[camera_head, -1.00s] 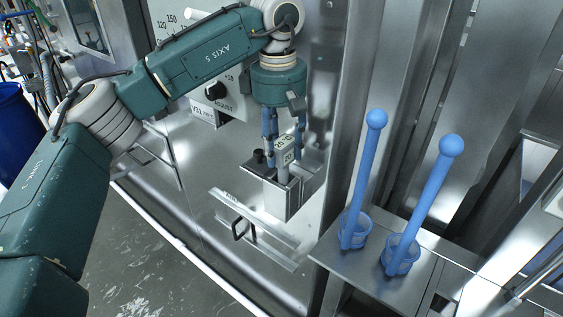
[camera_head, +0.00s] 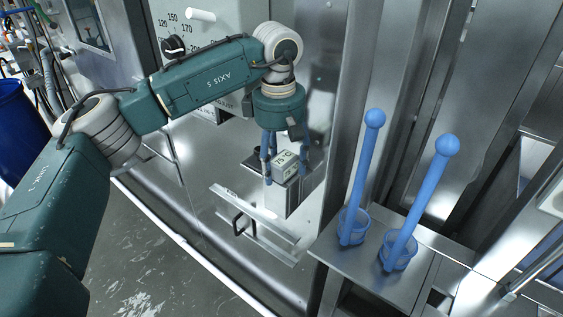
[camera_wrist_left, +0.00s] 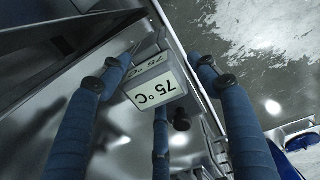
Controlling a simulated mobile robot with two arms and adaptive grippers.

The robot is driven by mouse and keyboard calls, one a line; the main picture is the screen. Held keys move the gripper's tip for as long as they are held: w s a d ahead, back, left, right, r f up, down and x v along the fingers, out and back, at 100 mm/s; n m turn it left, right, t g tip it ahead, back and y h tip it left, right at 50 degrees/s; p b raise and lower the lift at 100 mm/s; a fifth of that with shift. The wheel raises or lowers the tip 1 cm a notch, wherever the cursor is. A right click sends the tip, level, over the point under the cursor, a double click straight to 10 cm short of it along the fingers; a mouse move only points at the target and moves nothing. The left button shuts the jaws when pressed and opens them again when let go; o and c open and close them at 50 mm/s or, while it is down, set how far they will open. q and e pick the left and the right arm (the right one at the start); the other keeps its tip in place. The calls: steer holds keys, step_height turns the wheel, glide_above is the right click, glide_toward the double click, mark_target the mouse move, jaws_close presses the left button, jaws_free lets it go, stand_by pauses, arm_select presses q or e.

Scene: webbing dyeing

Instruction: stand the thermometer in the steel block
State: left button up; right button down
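The thermometer (camera_head: 284,164) shows as a pale box-shaped head reading 75 °C. It sits low at the top of the steel block (camera_head: 292,198), which is on the front of the steel machine. Its stem is hidden, so I cannot see how deep it stands. My left gripper (camera_head: 286,178) points down over it, with the blue fingers spread around the head. In the left wrist view the thermometer head (camera_wrist_left: 155,90) lies between the fingers, with visible gaps on both sides. My right gripper is not in view.
Two blue ball-topped rods (camera_head: 362,175) (camera_head: 422,200) stand in blue cups on a steel shelf (camera_head: 365,275) at right. A steel ledge with a dark handle (camera_head: 238,224) is below the block. A dial panel (camera_head: 180,22) is behind my arm. Open floor lies at lower left.

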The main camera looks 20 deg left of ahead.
arm_select(q)
steer(key=shift+r, duration=0.6)
steer(key=r, duration=0.3)
steer(key=r+b, duration=0.1)
steer(key=r, duration=0.2)
steer(key=r+b, duration=0.1)
steer(key=r, duration=0.2)
steer(key=shift+s+r, duration=0.25)
steer(key=shift+r, duration=0.05)
steer(key=shift+a+r, duration=0.1)
steer(key=shift+r, duration=0.65)
